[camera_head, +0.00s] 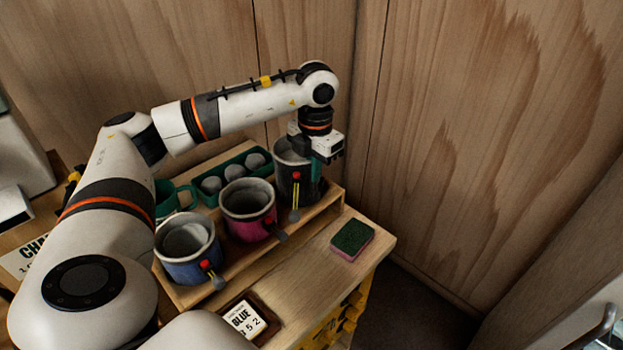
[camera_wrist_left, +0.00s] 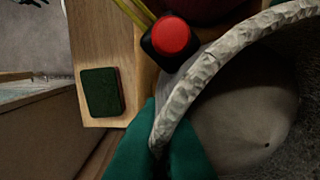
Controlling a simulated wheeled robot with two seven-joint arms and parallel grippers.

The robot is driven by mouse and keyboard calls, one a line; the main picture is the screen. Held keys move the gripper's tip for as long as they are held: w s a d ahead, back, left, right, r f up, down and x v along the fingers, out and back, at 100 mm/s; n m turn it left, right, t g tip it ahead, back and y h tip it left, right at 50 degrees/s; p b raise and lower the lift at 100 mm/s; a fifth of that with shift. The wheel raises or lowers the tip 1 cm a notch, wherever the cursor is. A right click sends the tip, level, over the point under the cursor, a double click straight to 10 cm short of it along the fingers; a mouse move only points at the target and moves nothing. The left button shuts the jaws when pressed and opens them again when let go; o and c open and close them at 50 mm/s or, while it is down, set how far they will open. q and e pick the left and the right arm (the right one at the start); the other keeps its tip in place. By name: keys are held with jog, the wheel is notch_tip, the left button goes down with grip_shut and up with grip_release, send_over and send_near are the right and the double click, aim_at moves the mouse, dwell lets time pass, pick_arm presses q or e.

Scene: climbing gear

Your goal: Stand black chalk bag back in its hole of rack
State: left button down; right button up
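The black chalk bag (camera_head: 291,180) stands nearly upright at the right end of the wooden rack (camera_head: 240,262). Its pale fleece rim and hollow inside fill the right of the left wrist view (camera_wrist_left: 240,110). My left gripper (camera_head: 316,163) is at the bag's right rim. Its teal fingers lie on either side of the rim in the wrist view (camera_wrist_left: 157,142), pinching it. Whether the bag's base is fully down in its hole is hidden. The pink bag (camera_head: 249,207) and blue bag (camera_head: 187,250) stand in the rack to its left. My right gripper is not in view.
A green-and-pink sponge (camera_head: 352,240) lies on the table right of the rack. A green tray of chalk balls (camera_head: 233,184) and a green mug (camera_head: 172,198) are behind the rack. Wooden walls stand close behind and to the right.

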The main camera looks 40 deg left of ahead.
aim_at(314, 199)
pick_arm(q)
notch_tip(314, 199, down, 4)
jog(key=shift+f+p, duration=0.25)
jog(key=shift+p, duration=0.25)
jog(key=c, duration=2.1)
grip_release()
jog(key=shift+f, duration=0.2)
jog(key=o, duration=0.5)
jog(key=shift+r, duration=0.1)
jog(key=shift+c, duration=0.2)
